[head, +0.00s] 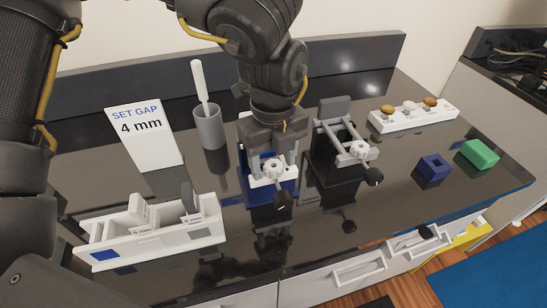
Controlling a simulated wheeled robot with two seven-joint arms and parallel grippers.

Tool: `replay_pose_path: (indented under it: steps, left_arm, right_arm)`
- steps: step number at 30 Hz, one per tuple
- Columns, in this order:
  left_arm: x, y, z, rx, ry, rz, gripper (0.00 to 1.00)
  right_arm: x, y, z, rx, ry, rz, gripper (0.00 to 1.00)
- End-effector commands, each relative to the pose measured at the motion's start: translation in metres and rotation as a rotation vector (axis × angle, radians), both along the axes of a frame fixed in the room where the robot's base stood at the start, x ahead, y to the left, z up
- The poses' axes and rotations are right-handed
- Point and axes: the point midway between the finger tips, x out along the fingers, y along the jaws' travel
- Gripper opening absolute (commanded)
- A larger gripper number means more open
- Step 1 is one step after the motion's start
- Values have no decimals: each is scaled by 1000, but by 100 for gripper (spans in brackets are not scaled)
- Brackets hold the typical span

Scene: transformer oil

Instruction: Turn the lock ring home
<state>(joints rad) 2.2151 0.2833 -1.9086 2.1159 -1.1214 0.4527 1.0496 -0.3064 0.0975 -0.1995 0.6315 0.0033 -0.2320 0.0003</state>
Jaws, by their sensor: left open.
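A white scalloped ring (274,168), which looks like the lock ring, sits at the front of a fixture with a blue base (285,189). The gripper hides the fixture's upper and rear parts. A second, grey fixture (334,108) on a black base stands to the right, with a similar white ring (358,150) and dark knob (374,177). My right gripper is not in view.
A "SET GAP 4 mm" card (145,137) and a grey cup (209,128) with a white-handled tool stand left. A white tray (157,240) holds gauge blocks. A button box (413,115), blue block (433,168) and green block (477,154) lie right on the glossy black table.

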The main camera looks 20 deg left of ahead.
Motion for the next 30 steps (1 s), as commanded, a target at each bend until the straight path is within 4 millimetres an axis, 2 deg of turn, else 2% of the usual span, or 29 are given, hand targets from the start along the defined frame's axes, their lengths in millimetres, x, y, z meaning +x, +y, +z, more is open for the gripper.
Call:
replay_pose_path:
  steps: [3,13,22,30]
  left_arm:
    - [0,0,0,0,0,-1,56]
    - [0,0,0,1,-1,-1,13]
    - [0,0,0,-1,-1,-38,12]
    - [0,-1,0,-1,1,-203,12]
  right_arm:
    - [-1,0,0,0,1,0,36]
    - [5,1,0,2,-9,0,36]
    - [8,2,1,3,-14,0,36]
    - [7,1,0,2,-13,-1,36]
